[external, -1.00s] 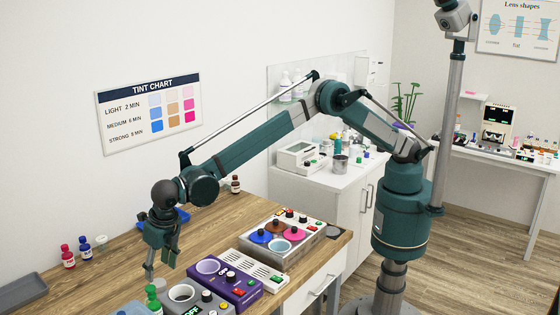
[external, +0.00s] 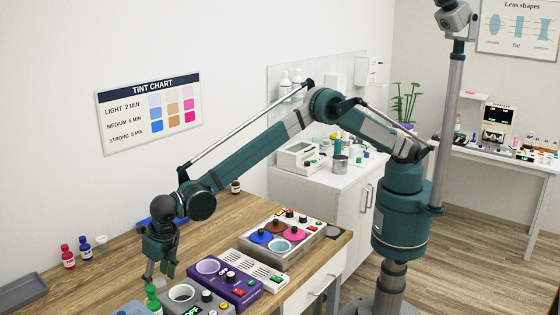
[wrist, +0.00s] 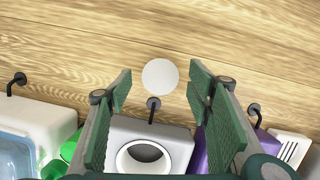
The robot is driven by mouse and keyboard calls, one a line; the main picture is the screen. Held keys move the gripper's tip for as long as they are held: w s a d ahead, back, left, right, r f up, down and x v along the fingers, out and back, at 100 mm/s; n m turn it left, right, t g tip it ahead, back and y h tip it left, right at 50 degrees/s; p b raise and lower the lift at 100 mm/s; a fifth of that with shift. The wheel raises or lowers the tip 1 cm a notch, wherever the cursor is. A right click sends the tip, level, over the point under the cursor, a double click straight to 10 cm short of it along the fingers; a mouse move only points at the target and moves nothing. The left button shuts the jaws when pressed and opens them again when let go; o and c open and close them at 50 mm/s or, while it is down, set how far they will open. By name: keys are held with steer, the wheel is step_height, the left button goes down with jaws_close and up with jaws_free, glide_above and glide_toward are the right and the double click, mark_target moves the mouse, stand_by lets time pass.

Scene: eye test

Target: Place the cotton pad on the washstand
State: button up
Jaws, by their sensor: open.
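In the wrist view the cotton pad (wrist: 160,77) is a white round disc lying flat on the wooden bench. My gripper (wrist: 160,88) is open, with one green finger on each side of the pad's place in the picture; I cannot tell how high above it they are. In the external view my gripper (external: 159,273) points down over the bench, and I cannot make out the pad there. The white cabinet (external: 322,199) against the back wall, with bottles and a metal cup on top, appears to be the washstand.
The wooden bench (external: 120,262) carries a purple unit (external: 232,284), a grey unit with a round well (wrist: 175,133) and a unit with coloured pots (external: 280,240). Small red and blue bottles (external: 68,257) and a grey tray (external: 20,291) stand at left.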

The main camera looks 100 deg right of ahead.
steer(key=shift+w+d+f, duration=0.1)
steer(key=shift+w+f, duration=0.05)
steer(key=shift+f, duration=0.5)
steer(key=shift+c, duration=0.2)
steer(key=c, duration=0.6)
